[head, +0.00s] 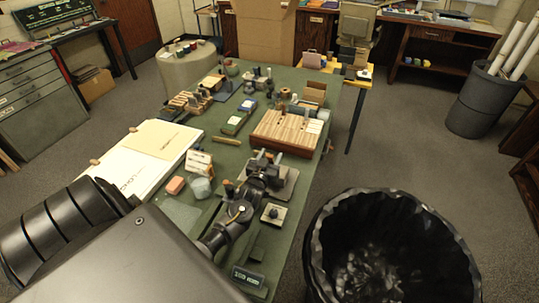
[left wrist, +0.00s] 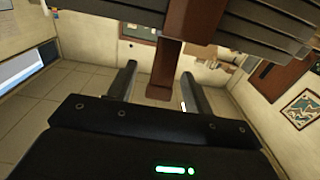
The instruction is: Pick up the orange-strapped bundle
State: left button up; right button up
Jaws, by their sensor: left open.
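A pale block-shaped bundle (head: 199,163) with what looks like an orange-brown band lies on the green table, left of my arm. It is small, so I cannot be sure of the strap. My left gripper (head: 264,168) is above the table near a grey plate, to the right of the bundle and apart from it. In the left wrist view its two dark fingers (left wrist: 158,88) are spread, with no bundle between them. A brown post shows beyond them. My right gripper is not in view.
The green table (head: 235,150) is crowded. A wooden slotted rack (head: 284,133) stands right of centre, white sheets (head: 150,150) lie at left, and a pink block (head: 176,185) sits nearby. A black-lined bin (head: 385,250) stands at front right.

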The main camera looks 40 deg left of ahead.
pick_arm(q)
jog(key=shift+w+a+f, duration=0.1)
jog(key=shift+w+a, duration=0.15)
jog(key=shift+w, duration=0.45)
jog(key=shift+s, duration=0.1)
jog(key=shift+c, duration=0.5)
grip_shut()
